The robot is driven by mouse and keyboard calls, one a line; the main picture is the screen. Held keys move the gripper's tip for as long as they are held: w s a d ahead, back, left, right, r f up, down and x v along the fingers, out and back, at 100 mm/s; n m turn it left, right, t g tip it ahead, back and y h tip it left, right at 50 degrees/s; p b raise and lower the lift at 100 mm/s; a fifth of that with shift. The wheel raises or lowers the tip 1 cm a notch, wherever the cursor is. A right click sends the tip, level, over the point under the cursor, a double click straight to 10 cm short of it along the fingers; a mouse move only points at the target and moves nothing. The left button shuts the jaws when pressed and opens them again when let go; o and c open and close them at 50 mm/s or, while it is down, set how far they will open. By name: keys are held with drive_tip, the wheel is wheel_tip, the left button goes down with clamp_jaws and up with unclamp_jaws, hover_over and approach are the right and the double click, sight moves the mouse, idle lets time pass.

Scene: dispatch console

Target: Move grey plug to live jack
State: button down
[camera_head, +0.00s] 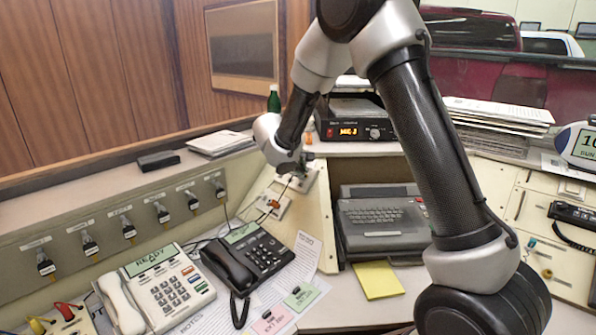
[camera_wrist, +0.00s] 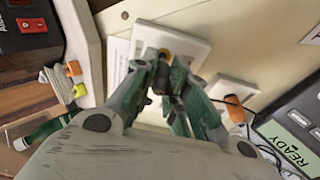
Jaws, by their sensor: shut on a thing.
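My gripper (camera_wrist: 165,72) is shut on a small dark thing, taken as the grey plug (camera_wrist: 159,78), in the wrist view. The fingers hide most of it. The fingertips are right in front of a white jack plate (camera_wrist: 196,48), where an orange-yellow ring shows just beyond them. I cannot tell whether the plug is seated in it. In the head view my gripper (camera_head: 301,163) is at this upper jack plate (camera_head: 309,180), on the slanted panel. A second white plate (camera_wrist: 230,84) beside it holds an orange plug (camera_wrist: 236,109). No live label is readable.
A desk phone (camera_head: 245,255) and a white phone (camera_head: 165,290) stand below the panel. A row of several plugs (camera_head: 128,227) lines the left console. A radio (camera_head: 352,120), a green bottle (camera_head: 274,100) and a grey keyboard device (camera_head: 385,220) are near my arm.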

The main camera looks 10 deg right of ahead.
drive_tip(key=shift+x, duration=0.95)
idle(1.6)
drive_tip(key=c, duration=0.9)
unclamp_jaws()
drive_tip(key=shift+s+d, duration=0.15)
drive_tip(key=shift+o, duration=0.2)
drive_tip(key=w+a+v, duration=0.1)
drive_tip(key=v, duration=0.5)
drive_tip(key=shift+s+a+r, duration=0.2)
drive_tip(key=shift+a+r, duration=0.05)
drive_tip(key=shift+r, duration=0.1)
